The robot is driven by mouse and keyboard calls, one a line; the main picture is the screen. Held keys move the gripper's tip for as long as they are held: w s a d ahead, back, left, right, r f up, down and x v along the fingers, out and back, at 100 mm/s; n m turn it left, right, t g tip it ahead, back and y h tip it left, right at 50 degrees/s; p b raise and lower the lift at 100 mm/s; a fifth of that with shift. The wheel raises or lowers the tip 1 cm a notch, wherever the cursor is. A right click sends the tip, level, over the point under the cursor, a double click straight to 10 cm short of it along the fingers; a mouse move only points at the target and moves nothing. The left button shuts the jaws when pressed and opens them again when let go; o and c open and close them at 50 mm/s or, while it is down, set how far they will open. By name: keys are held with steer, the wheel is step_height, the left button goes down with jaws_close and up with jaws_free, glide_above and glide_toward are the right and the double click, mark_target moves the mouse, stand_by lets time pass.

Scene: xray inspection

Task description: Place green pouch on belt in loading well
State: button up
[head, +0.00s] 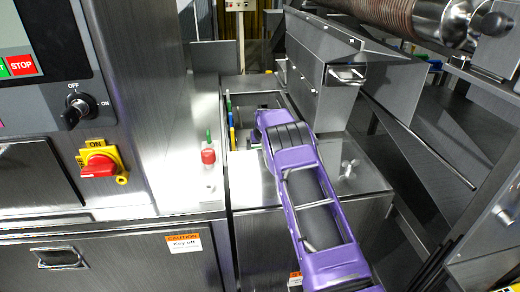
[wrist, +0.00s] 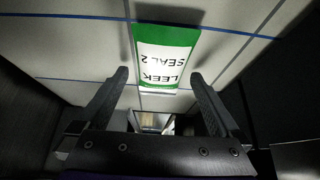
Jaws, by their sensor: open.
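The green pouch (wrist: 180,36), with a white label reading "LEEK SEAL 2" upside down, lies flat on the pale belt (wrist: 75,57) with blue lines in the wrist view. My gripper (wrist: 160,74) is open, its two dark fingers apart. In the picture, the fingertips appear to either side of the pouch's lower part, with nothing clamped between them. I cannot tell whether they touch the belt. In the head view, my purple arm reaches into the loading well (head: 254,101); the pouch and my fingers are hidden there.
A steel hood (head: 320,78) stands to the right of the well. A steel cabinet with a red rotary switch (head: 98,166) stands at left. A red knob (head: 208,156) stands on the ledge left of the well. Dark walls flank the belt in the wrist view.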

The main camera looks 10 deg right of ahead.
steer(key=shift+s+r, duration=0.15)
steer(key=shift+r, duration=0.45)
steer(key=p+v, duration=0.1)
steer(key=v, duration=1)
steer(key=shift+r, duration=0.1)
